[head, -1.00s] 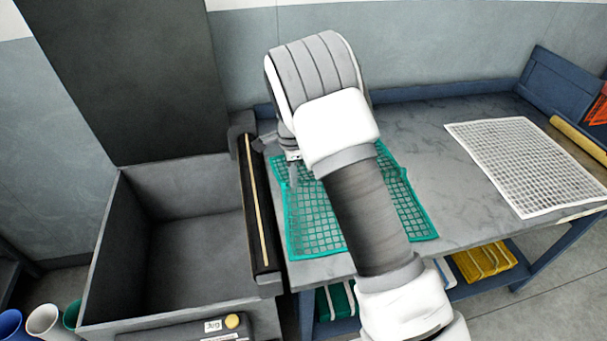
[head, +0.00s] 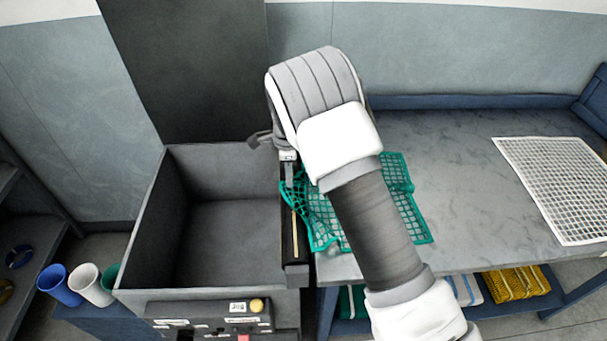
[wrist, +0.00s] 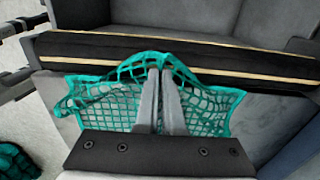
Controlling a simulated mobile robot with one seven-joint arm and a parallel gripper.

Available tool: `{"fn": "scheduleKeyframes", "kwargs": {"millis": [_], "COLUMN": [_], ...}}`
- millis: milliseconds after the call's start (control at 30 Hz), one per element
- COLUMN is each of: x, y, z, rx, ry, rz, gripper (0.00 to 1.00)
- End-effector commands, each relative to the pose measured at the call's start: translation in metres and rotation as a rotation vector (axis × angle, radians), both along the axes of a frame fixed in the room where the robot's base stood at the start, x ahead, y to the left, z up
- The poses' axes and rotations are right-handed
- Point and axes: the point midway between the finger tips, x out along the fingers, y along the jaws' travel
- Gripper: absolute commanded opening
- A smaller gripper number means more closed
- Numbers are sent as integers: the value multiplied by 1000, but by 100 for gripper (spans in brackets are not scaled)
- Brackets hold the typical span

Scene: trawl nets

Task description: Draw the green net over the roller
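The green net (head: 412,215) lies partly on the grey table, and its left part is lifted and rumpled beside the roller. The roller (head: 288,243) is a dark bar with a pale stripe along the bin's right edge; it also shows in the wrist view (wrist: 95,47). My gripper (head: 289,178) is at the roller's far half. In the wrist view, my gripper (wrist: 160,75) has its fingers close together on the raised edge of the net (wrist: 105,90), which peaks at the fingertips and overlaps the roller's near side. My arm hides the net's middle.
A deep grey bin (head: 228,225) lies left of the roller, with a control panel (head: 210,315) on its front. A white net (head: 560,190) lies on the table (head: 465,160) at right. Cups (head: 92,285) stand at lower left. Folded nets sit on the shelf below.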

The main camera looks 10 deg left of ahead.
Motion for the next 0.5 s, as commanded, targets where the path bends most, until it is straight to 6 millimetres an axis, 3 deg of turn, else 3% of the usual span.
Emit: {"fn": "scheduleKeyframes", "kwargs": {"millis": [100, 367, 500], "x": [-3, -6, -10], "y": [15, 29, 48], "z": [1, 0, 1], "rx": [0, 0, 1], "ry": [0, 0, -1], "rz": [2, 2, 4], "gripper": [0, 0, 0]}}
